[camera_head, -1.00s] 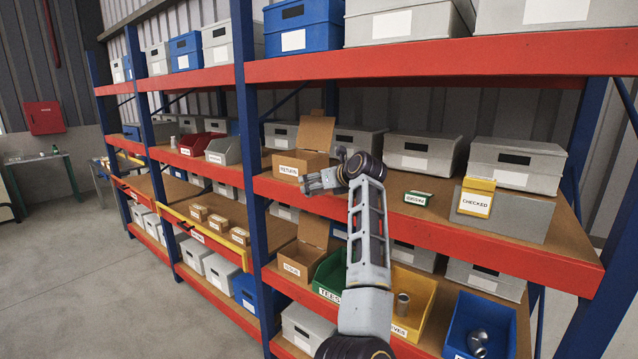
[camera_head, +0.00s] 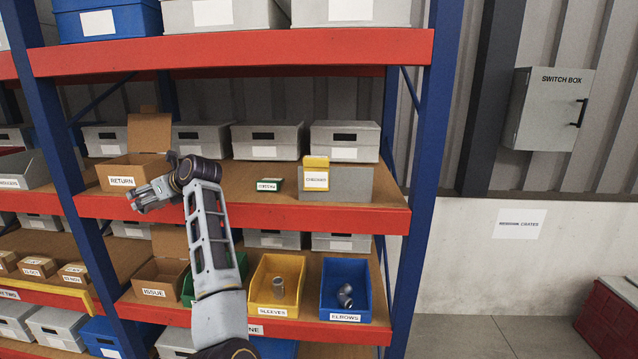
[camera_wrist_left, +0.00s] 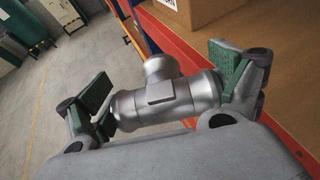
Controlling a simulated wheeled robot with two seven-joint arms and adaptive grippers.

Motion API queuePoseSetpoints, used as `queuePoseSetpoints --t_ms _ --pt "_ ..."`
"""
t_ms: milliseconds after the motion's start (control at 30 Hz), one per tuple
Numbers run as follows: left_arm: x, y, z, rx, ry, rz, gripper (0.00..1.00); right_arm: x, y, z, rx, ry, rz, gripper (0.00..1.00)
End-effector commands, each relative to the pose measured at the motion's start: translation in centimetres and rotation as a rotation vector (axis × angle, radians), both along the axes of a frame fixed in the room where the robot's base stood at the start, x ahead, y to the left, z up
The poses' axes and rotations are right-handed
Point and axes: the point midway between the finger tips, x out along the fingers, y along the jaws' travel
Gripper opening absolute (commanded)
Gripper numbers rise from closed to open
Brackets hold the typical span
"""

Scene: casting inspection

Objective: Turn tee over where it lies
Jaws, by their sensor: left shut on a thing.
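The tee (camera_wrist_left: 165,100) is a grey metal pipe fitting with a short branch and a flat raised pad on its middle. In the left wrist view it lies between the green-padded fingers of my left gripper (camera_wrist_left: 166,94), which is shut on its two ends. The branch points away from the wrist. In the head view my left gripper (camera_head: 146,197) is at the front edge of the middle shelf, in front of the RETURN box (camera_head: 120,181). The tee is too small to make out clearly there. My right gripper is not in view.
Below stand the yellow SLEEVES bin (camera_head: 296,291), the blue ELBOWS bin (camera_head: 365,293) and the ISSUE box (camera_head: 156,280). My arm partly hides a green bin (camera_head: 188,291).

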Motion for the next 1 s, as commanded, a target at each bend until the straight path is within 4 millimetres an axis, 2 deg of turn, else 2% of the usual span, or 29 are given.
queuePoseSetpoints --t_ms 200,467,767,1000 --pt "-1.0 2.2 -2.1 0.006 -0.001 -0.003 0.43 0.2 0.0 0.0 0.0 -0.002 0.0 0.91" --pt "-1.9 3.5 -4.6 0.007 -0.001 -0.042 0.43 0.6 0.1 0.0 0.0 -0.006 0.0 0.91" --pt "-2.8 3.4 -7.2 0.007 -0.001 -0.116 0.43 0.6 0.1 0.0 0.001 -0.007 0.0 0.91" --pt "-3.3 2.4 -9.3 0.005 -0.002 -0.191 0.43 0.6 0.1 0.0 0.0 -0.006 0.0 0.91"
